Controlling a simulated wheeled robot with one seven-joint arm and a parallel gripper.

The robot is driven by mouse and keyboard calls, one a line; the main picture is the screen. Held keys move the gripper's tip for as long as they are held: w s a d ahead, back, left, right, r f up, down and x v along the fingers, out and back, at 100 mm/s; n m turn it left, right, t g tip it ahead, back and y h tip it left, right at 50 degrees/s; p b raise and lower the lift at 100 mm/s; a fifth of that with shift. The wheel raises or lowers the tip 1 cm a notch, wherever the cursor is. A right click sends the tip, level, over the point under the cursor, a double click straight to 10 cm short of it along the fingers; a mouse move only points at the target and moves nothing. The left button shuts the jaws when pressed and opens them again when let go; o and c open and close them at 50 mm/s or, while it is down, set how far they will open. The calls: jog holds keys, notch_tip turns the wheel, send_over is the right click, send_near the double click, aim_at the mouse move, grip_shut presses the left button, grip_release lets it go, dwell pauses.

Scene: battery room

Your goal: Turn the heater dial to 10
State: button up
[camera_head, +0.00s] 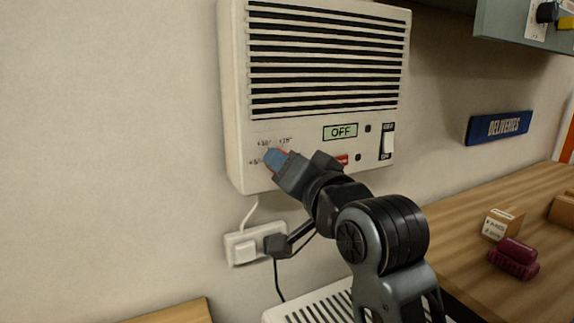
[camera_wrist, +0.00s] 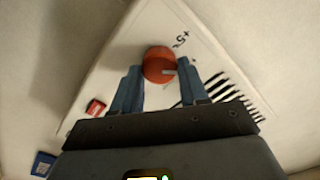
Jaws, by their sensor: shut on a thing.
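The white heater (camera_head: 237,120) hangs on the wall, with dark slats and a small display reading OFF (camera_head: 340,131). Its dial is a round red-orange knob (camera_wrist: 157,65) with a pale pointer mark, seen in the wrist view; a "+5" marking shows next to it. My gripper (camera_head: 274,157) is at the heater's lower left, with blue fingers on either side of the dial, shut on it. In the wrist view the fingers (camera_wrist: 162,82) flank the knob. In the head view the gripper mostly hides the dial; small scale markings show above it. The dial's exact setting cannot be read.
A rocker switch (camera_head: 388,141) and a red label (camera_head: 341,159) are on the heater's lower right. A wall socket with plugs (camera_head: 241,248) is below. A wooden bench (camera_head: 465,220) at right holds a small box (camera_head: 502,224) and dark red objects (camera_head: 513,259). A blue DELIVERIES sign (camera_head: 499,127) is on the wall.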

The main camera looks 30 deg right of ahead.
jog(key=shift+m, duration=0.7)
jog(key=o, duration=1.1)
jog(key=shift+c, duration=0.2)
jog(key=shift+s, duration=0.1)
jog(key=s, duration=0.7)
jog(key=shift+s, duration=0.3)
jog(key=shift+f, duration=0.15)
